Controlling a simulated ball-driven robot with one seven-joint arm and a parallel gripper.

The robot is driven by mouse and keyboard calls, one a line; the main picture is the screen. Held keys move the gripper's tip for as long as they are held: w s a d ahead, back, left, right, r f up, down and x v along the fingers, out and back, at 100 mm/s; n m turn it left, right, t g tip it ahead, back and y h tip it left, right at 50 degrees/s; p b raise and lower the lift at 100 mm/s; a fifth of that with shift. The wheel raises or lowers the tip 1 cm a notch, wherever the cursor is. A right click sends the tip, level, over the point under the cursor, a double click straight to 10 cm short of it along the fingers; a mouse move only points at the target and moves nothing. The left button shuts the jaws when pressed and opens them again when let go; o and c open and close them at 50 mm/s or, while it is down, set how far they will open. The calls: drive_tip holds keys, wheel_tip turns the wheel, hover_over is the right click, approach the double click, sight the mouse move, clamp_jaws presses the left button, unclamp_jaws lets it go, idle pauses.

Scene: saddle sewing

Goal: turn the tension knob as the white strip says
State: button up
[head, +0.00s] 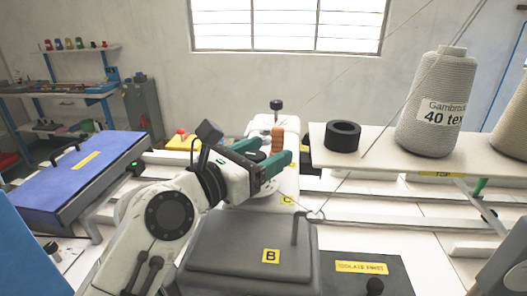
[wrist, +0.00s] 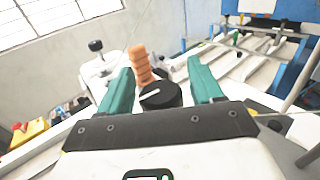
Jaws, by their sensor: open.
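A round black knob with a white pointer line (wrist: 161,96) stands between the two green fingers of my gripper (wrist: 162,78) in the wrist view. I take it for the tension knob. My gripper is open, and gaps show on both sides of the knob. In the head view, my gripper (head: 269,151) is over the pale machine, and the knob is mostly hidden by the fingers. An orange-brown ribbed handle (wrist: 141,63) rises just behind the knob; it also shows in the head view (head: 278,139). I cannot make out a white strip with readable instructions.
A shelf (head: 390,167) at right holds a black ring (head: 342,136) and a large thread cone (head: 437,105). A smaller black knob (head: 276,105) stands behind the handle. A grey block labelled B (head: 225,250) lies in front. A blue-topped table (head: 65,180) is at left.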

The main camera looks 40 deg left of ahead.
drive_tip(key=shift+c, duration=0.2)
drive_tip(key=c, duration=0.9)
drive_tip(key=shift+c, duration=0.2)
drive_tip(key=b, duration=0.2)
drive_tip(key=m+h+b, duration=0.1)
drive_tip(key=shift+f+h+b, duration=0.3)
drive_tip(key=shift+b, duration=0.75)
drive_tip(key=m+h+b, duration=0.1)
drive_tip(key=b, duration=0.1)
drive_tip(key=m+g+h+b, duration=0.1)
drive_tip(key=h+b, duration=0.1)
drive_tip(key=shift+d+r, duration=0.1)
drive_tip(key=shift+d, duration=0.1)
drive_tip(key=m+h, duration=0.1)
drive_tip(key=m+g+h+b, duration=0.1)
drive_tip(key=h, duration=0.1)
drive_tip(key=m+g+h, duration=0.1)
drive_tip(key=shift+s+d+r, duration=0.15)
drive_tip(key=shift+d+r, duration=0.1)
drive_tip(key=shift+r, duration=0.05)
drive_tip(key=shift+s+d+m+g+h, duration=0.1)
drive_tip(key=shift+m+g+h, duration=0.7)
drive_tip(key=shift+g+h, duration=0.15)
drive_tip(key=shift+m+g+h, duration=0.25)
drive_tip(key=shift+m+h, duration=0.05)
drive_tip(key=shift+h, duration=0.15)
